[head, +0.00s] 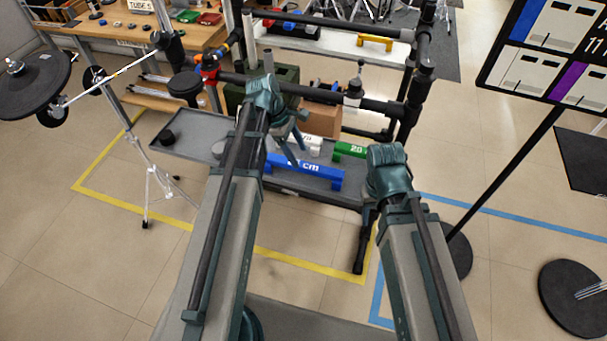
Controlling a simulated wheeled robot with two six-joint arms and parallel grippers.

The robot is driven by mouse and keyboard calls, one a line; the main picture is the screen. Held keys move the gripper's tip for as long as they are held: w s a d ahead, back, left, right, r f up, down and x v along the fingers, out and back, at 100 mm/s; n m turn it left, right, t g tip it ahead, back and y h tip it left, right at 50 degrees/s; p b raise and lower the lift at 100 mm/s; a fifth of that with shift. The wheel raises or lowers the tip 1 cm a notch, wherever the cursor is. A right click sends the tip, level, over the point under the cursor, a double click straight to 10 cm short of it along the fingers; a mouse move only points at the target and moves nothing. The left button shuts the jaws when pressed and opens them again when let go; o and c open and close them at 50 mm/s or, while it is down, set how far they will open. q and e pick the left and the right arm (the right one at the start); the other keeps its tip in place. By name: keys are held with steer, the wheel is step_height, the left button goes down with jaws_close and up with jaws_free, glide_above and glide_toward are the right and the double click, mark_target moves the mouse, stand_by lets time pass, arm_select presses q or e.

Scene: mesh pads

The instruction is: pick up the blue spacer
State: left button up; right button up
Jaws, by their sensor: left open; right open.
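The blue spacer (318,174) is a long bar with white lettering, lying on the grey lower tray (205,126) of the rack. I cannot tell the exact height gap. My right gripper (371,190) is at the tray's right end, right of the blue spacer. Its wrist and arm hide most of it, so its fingertips do not show.
A green spacer (350,150) and a white one (309,143) lie behind the blue one. Black rack tubes (335,99) cross above the tray. A cymbal stand (146,180) stands left, a signboard pole (505,160) right.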

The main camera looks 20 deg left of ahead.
mark_target(303, 165)
arm_select(q)
steer(key=shift+d+f, duration=0.15)
steer(key=shift+f, duration=0.15)
steer(key=b+x, duration=0.4)
steer(key=shift+f, duration=0.3)
steer(key=shift+f+b, duration=0.3)
steer(key=shift+b, duration=0.2)
steer(key=shift+r, duration=0.1)
jaws_close()
